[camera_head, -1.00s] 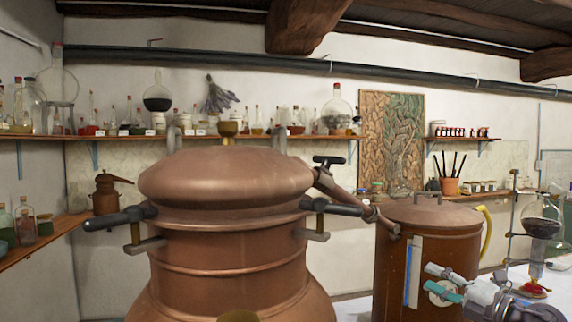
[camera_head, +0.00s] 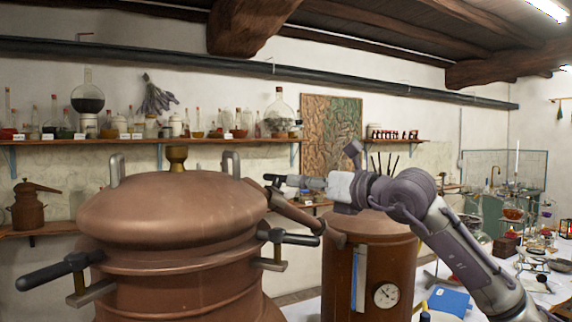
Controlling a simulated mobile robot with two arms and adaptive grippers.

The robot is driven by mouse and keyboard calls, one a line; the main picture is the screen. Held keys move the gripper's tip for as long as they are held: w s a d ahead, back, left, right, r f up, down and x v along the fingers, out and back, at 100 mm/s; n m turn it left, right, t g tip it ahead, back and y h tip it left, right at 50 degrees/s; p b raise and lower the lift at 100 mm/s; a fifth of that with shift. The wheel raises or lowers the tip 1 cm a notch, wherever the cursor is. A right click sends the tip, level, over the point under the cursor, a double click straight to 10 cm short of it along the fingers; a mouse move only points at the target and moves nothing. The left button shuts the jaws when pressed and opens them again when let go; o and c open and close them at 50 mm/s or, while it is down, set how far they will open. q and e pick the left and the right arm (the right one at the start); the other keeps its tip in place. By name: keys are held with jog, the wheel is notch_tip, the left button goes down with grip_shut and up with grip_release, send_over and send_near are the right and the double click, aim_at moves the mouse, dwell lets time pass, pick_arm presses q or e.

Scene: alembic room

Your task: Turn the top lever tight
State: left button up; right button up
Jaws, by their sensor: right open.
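The copper still (camera_head: 170,215) stands at the left with its domed lid. The small dark top lever (camera_head: 272,178) sits where the slanting copper pipe (camera_head: 295,210) meets the lid's right side. My right gripper (camera_head: 298,182) reaches in from the right, level with this lever and just right of it. It is open, and its fingers overlap the lever's right end in the picture; I cannot tell whether they touch. Two black-handled levers show lower down, one at the left (camera_head: 60,270) and one at the right (camera_head: 290,237) of the still. My left gripper is not in view.
A copper vessel with a dial (camera_head: 340,265) stands right of the still, under my right arm. A table (camera_head: 495,270) with glassware and a blue book (camera_head: 449,302) is at the right. A wall shelf (camera_head: 130,141) with several bottles runs behind.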

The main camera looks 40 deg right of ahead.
aim_at(279, 182)
jog(key=w+p, duration=0.2)
jog(key=w, duration=0.2)
jog(key=shift+r, duration=0.15)
jog(key=shift+w+a+f, duration=0.1)
jog(key=shift+w+f, duration=0.1)
jog(key=shift+w, duration=0.3)
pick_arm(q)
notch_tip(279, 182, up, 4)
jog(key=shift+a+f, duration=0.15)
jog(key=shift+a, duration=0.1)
pick_arm(e)
grip_shut()
